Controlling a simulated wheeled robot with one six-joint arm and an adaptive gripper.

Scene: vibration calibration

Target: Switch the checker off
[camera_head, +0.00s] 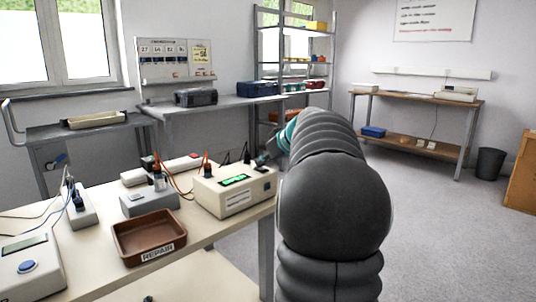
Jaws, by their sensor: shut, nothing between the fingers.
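A cream box with lit green displays (234,191), which looks like the checker, stands at the right end of the near bench. Its labels are too small to read.
A brown tray marked REPAIR (186,243) lies on the near bench (90,280). A grey box (149,203) with cables stands behind it. A white device with a blue button (28,266) is at the left. Open floor (440,240) lies to the right.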

